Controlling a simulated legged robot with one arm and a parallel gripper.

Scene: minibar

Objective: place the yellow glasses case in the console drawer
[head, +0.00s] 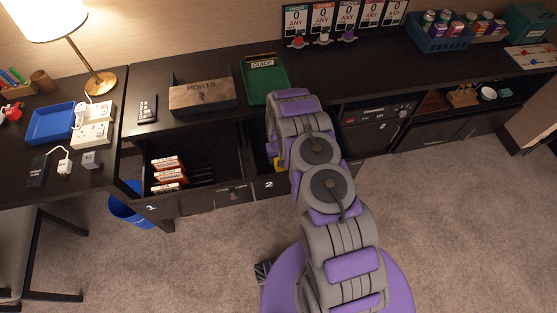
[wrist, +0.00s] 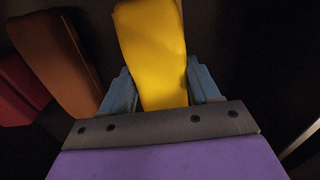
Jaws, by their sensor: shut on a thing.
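The yellow glasses case (wrist: 152,45) stands between the two blue fingers of my gripper (wrist: 159,70) in the wrist view, and the gripper is shut on it. In the head view a small yellow patch of it (head: 279,163) shows beside my arm, at the open drawer marked 2 (head: 283,186). My arm hides most of that drawer and my gripper there. A brown case (wrist: 57,60) and a dark red case (wrist: 20,85) lie left of the yellow one in the wrist view, apart from my fingers. I cannot tell whether the yellow case touches the drawer floor.
The open drawer marked 1 (head: 184,204) holds several red and white boxes (head: 167,173). On the console top are a wooden box (head: 202,97), a green tray (head: 286,81) and a remote (head: 147,109). A blue bin (head: 131,211) stands at left. Carpet (head: 460,220) is clear at right.

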